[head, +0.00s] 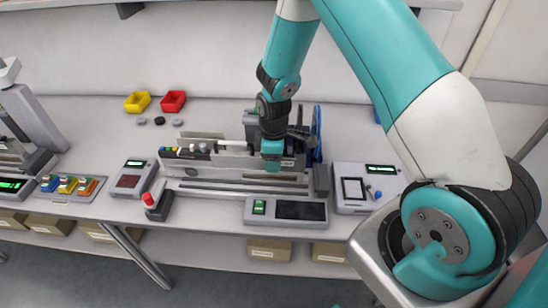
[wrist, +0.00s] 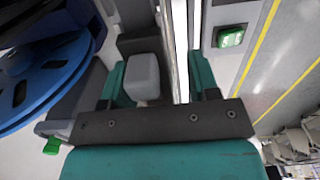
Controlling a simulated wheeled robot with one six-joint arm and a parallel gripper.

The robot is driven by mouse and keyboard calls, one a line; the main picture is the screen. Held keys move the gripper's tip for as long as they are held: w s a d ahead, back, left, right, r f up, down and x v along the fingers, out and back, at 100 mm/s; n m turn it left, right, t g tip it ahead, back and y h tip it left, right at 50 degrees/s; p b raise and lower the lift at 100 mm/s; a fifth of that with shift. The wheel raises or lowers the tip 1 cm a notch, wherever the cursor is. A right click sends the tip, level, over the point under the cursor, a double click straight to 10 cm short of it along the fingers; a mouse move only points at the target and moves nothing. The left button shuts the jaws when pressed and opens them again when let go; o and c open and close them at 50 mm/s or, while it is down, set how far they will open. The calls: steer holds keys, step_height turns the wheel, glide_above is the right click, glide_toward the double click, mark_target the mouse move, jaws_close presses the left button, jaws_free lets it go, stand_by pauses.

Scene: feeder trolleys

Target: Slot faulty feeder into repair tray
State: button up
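A long grey feeder (head: 218,158) lies lengthwise on the bench in the head view, with a blue reel (head: 317,135) at its right end. The blue reel also shows at the left of the wrist view (wrist: 45,75). My gripper (head: 272,165) is down at the feeder's right part. In the wrist view my gripper (wrist: 155,85) has its teal fingers apart, with a grey block-shaped handle (wrist: 145,75) between them, close to the left finger and with a gap at the right. A grey railed fixture (head: 235,189), possibly the repair tray, lies in front of the feeder; whether the feeder sits in it is unclear.
A panel with a green button (head: 258,207) stands in front; the green part also shows in the wrist view (wrist: 230,38). A white box with a screen (head: 352,188) is at right. A red-topped holder (head: 155,202) is at left. Yellow (head: 137,102) and red bins (head: 173,101) stand behind.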

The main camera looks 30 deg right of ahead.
step_height(320, 180, up, 17)
steer(key=b, duration=0.4)
steer(key=s+a+r+m+y+b, duration=0.1)
steer(key=s+a+r+y, duration=0.1)
steer(key=s+a+r, duration=0.3)
steer(key=s+a, duration=0.4)
steer(key=s, duration=0.1)
steer(key=shift+s+m+t, duration=0.3)
steer(key=shift+m, duration=0.1)
steer(key=s+a, duration=0.2)
steer(key=s, duration=0.2)
steer(key=s+a+m+y, duration=0.1)
steer(key=s, duration=0.3)
steer(key=s+a+r+m+y+b, duration=0.1)
steer(key=s+a, duration=0.1)
steer(key=s, duration=0.3)
steer(key=shift+a+r, duration=0.1)
steer(key=shift+a, duration=0.25)
steer(key=shift+c, duration=1.3)
